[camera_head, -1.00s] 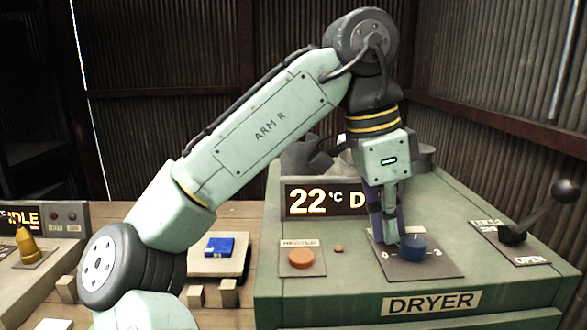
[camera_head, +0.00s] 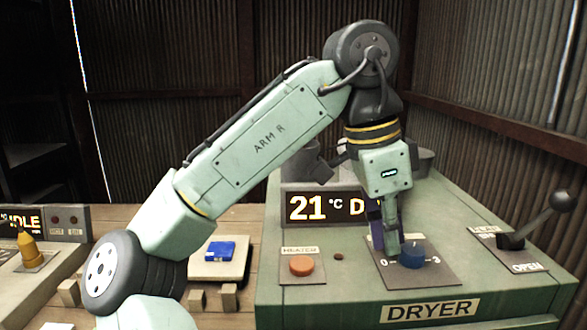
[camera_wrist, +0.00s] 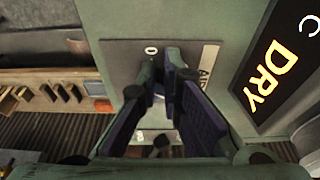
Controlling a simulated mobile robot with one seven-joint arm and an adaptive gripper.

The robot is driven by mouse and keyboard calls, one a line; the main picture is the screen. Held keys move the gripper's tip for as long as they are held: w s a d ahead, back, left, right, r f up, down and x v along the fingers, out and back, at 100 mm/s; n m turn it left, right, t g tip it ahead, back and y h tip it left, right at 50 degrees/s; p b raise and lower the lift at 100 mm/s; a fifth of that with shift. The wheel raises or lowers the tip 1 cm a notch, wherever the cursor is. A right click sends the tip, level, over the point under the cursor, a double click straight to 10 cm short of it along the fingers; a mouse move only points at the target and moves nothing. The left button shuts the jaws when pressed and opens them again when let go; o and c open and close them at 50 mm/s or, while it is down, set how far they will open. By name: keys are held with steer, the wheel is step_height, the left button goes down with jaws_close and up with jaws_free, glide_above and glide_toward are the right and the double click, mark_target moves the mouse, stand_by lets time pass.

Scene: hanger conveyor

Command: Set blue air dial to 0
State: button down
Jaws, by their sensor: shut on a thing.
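The blue air dial (camera_head: 411,254) sits on a dark plate (camera_head: 440,272) on top of the green dryer, with 0 at the left and 3 at the right. My gripper (camera_head: 392,255) points down at the dial's left side and is shut on it, covering part of it. In the wrist view my gripper's dark fingers (camera_wrist: 162,88) are close together below the 0 mark (camera_wrist: 151,49), and the dial is hidden. Which number the dial points to cannot be told.
The dryer display (camera_head: 326,207) reads 21 °C. An orange heater button (camera_head: 301,265) is left of the dial plate. A lever (camera_head: 540,217) with an OPEN label stands at the right. A blue block (camera_head: 219,252) lies on a pale pad at the left.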

steer(key=shift+s+f, duration=0.25)
steer(key=shift+s+f, duration=0.1)
steer(key=shift+s, duration=0.8)
steer(key=shift+s+a, duration=0.1)
steer(key=shift+a, duration=0.2)
step_height(320, 180, up, 6)
steer(key=shift+r, duration=0.2)
stand_by(0.5)
